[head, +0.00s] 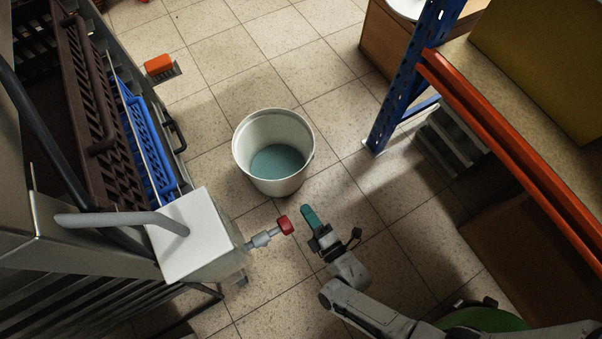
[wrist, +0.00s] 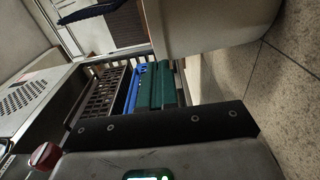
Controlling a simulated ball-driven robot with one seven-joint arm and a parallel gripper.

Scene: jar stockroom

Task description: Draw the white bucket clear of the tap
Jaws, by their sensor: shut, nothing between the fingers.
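The white bucket (head: 273,120) stands upright on the tiled floor with blue-green contents in its bottom. The tap (head: 262,239), grey with a red knob (head: 285,226), sticks out from a white container (head: 195,240). In the head view the bucket lies above the tap, with floor showing between them. My gripper (head: 307,212), with green fingers, is shut and empty just below the bucket's lower right side. In the wrist view the bucket (wrist: 220,25) fills the top, beyond the shut fingers (wrist: 161,68). I cannot tell if they touch it. A red knob (wrist: 44,156) shows at lower left.
A rack with brown (head: 100,150) and blue crates (head: 148,150) stands on the left. A blue post (head: 405,85) and orange shelf beam (head: 510,150) stand on the right. An orange-topped object (head: 158,64) lies upper left. The floor above the bucket is clear.

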